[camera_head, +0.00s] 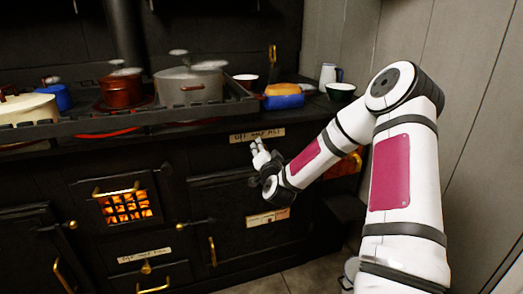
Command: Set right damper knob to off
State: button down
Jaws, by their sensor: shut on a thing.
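The black stove front carries a cream label (257,136) with printed settings at the upper right, above the right oven door (225,200). My gripper (256,146) is at the stove front just below this label, its fingers pointing up and left. It is shut on the right damper knob, which the fingers hide. The knob's setting cannot be read. A second label (144,255) with a brass knob (146,268) under it sits lower left, below the glowing fire grate (125,206).
Pots stand on the stove top behind a dark rail (120,122): a grey pot (190,86), a red pot (122,91) and a cream pot (25,108). Brass door handles (212,251) stick out below.

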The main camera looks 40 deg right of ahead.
jog(key=shift+w+a+b, duration=0.2)
jog(key=shift+w+a, duration=0.1)
jog(key=shift+a, duration=0.75)
jog(key=shift+w+a+b, duration=0.15)
jog(key=shift+w+a, duration=0.15)
jog(key=shift+a, duration=0.75)
jog(key=shift+w+a+b, duration=0.2)
jog(key=shift+w+a, duration=0.1)
jog(key=shift+a, duration=0.75)
jog(key=c, duration=1.2)
grip_release()
jog(key=shift+a, duration=0.15)
jog(key=shift+s, duration=0.1)
send_near(241, 147)
jog(key=v, duration=0.6)
